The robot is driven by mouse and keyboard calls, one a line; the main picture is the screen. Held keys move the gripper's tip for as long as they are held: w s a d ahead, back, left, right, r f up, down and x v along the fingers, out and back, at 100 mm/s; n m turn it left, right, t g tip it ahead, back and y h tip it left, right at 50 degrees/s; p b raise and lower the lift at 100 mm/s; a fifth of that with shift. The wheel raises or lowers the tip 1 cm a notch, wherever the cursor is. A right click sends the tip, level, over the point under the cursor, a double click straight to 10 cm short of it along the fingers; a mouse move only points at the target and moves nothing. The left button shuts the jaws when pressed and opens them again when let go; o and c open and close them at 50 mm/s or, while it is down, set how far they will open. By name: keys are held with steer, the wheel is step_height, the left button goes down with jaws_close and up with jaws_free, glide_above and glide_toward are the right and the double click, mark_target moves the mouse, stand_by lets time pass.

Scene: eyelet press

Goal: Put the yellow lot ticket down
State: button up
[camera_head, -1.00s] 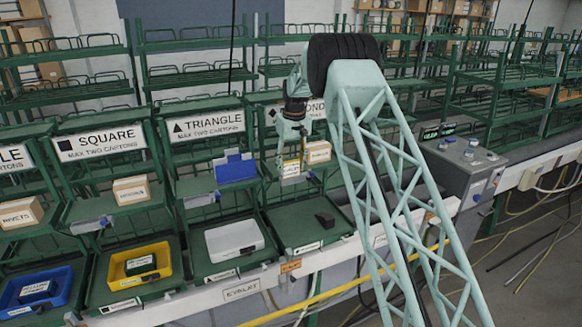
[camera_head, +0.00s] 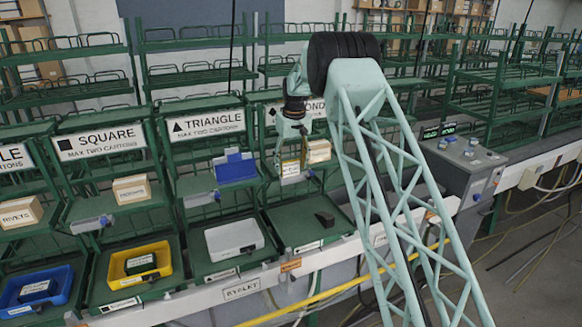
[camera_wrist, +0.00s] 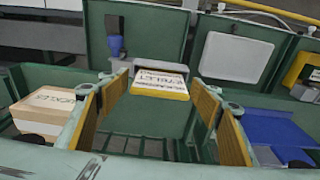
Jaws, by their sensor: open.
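The yellow lot ticket (camera_wrist: 160,83) is a flat plate with a white printed face and a yellow edge. In the wrist view it lies between and just beyond my open fingers, at the grey front lip of a shelf. It looks apart from both fingers. In the head view the ticket (camera_head: 290,169) shows at the front of the diamond bay's upper shelf, below my gripper (camera_head: 297,150). In the wrist view my gripper (camera_wrist: 159,84) shows two spread fingers with yellow-brown pads. I cannot tell whether the ticket fully rests on the lip.
A carton (camera_head: 318,151) stands close beside my gripper; it is at left in the wrist view (camera_wrist: 48,107). A blue bin (camera_head: 236,168) sits in the triangle bay.

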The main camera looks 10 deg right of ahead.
mark_target(292, 177)
step_height(292, 177, up, 12)
steer(key=s, duration=0.1)
steer(key=shift+s+d+b, duration=0.2)
steer(key=shift+b, duration=0.25)
stand_by(0.9)
